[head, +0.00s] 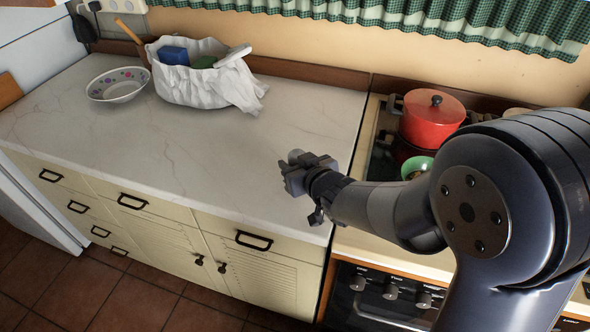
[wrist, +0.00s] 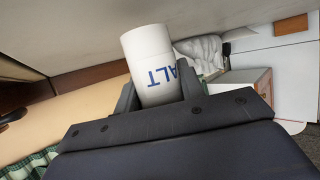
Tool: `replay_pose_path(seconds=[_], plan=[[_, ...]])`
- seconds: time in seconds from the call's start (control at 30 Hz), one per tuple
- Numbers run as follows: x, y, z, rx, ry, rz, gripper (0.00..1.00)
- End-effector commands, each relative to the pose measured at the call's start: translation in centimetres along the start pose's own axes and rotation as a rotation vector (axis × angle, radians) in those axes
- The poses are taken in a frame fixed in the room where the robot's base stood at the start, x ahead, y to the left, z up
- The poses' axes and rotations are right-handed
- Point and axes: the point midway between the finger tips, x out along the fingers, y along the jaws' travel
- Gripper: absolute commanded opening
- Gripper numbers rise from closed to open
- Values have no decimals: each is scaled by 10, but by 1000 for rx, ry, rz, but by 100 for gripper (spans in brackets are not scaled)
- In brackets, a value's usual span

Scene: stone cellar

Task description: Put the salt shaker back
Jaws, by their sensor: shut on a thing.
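The salt shaker (wrist: 149,62) is a white cylinder with blue letters, of which "ALT" shows in the wrist view. My gripper (wrist: 158,92) is shut on it, one finger on each side. In the head view my gripper (head: 292,180) is over the right end of the marble counter (head: 200,150), close to the stove. Only a small pale bit of the shaker (head: 295,156) shows there, behind the fingers. I cannot tell whether the shaker touches the counter.
A patterned bowl (head: 118,85) and a white bag (head: 200,85) with items in it stand at the counter's back left. A red pot (head: 432,118) and a green bowl (head: 416,167) are on the stove at right. The counter's middle is clear.

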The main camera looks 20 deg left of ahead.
Motion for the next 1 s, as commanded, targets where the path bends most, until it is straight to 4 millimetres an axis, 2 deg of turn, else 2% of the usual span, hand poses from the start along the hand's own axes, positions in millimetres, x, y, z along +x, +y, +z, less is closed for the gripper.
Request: replay_pose_path(seconds=[0.03,0.13,0.5,0.53,0.77,1.0], plan=[[4,0,9,3,-4,-1,8],[7,0,18,2,-2,0,8],[9,0,22,1,1,0,8],[9,0,21,1,0,0,39],[8,0,20,1,0,0,58],[8,0,20,1,0,0,59]])
